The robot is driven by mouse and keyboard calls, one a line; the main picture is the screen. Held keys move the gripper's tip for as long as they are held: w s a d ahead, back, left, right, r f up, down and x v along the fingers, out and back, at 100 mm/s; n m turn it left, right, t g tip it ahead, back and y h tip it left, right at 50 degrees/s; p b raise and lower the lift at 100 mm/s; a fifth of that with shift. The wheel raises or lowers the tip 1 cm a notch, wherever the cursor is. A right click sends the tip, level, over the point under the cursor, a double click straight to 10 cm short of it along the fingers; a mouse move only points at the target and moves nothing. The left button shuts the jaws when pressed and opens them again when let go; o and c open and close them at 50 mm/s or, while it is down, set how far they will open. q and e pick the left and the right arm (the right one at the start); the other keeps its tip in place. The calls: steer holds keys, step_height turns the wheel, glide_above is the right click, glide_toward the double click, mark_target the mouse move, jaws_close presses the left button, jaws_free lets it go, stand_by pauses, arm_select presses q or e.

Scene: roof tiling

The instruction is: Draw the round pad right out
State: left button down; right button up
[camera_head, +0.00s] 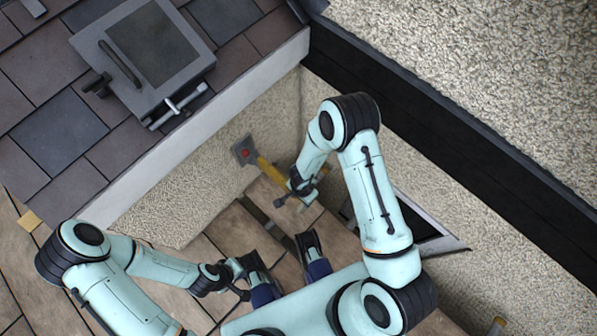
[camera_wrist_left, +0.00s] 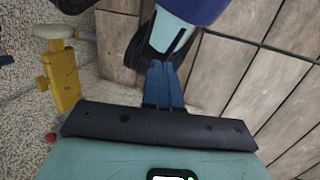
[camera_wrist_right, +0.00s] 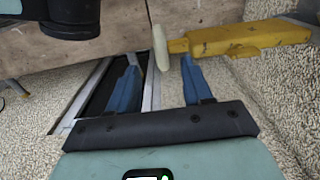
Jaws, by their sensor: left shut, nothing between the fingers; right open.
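The round pad (camera_wrist_right: 160,47) is a pale disc, seen nearly edge-on in the right wrist view, at the end of a yellow tool body (camera_wrist_right: 250,38). In the left wrist view the pad (camera_wrist_left: 53,31) sits on top of the upright-looking yellow body (camera_wrist_left: 60,80). My right gripper (camera_wrist_right: 160,62) is open. Its fingers lie either side of the pad in the picture; I see no contact. In the head view my right gripper (camera_head: 300,187) hides the pad's end of the yellow tool (camera_head: 270,170). My left gripper (camera_wrist_left: 162,66) is shut and empty, away from the tool.
A grey box with a handle (camera_head: 150,55) lies on the slate tiles at upper left. A rough rendered wall (camera_head: 480,50) stands on the right. A dark framed opening (camera_head: 420,228) lies beside my right arm. Brown planks (camera_head: 235,230) lie below, with free room.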

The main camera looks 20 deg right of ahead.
mark_target(302, 206)
step_height(302, 206, down, 11)
steer(key=b, duration=0.5)
arm_select(q)
steer(key=w+a+f+t, duration=0.1)
steer(key=w+a+f, duration=0.1)
steer(key=w+f, duration=0.1)
steer(key=w+a+f+t+y, duration=0.1)
steer(key=w+a+f+t, duration=0.1)
steer(key=w+f, duration=0.2)
steer(key=shift+w+a+n+b, duration=0.3)
steer(key=shift+w+n, duration=0.1)
steer(key=shift+w, duration=0.75)
arm_select(e)
steer(key=shift+f, duration=0.75)
jaws_close()
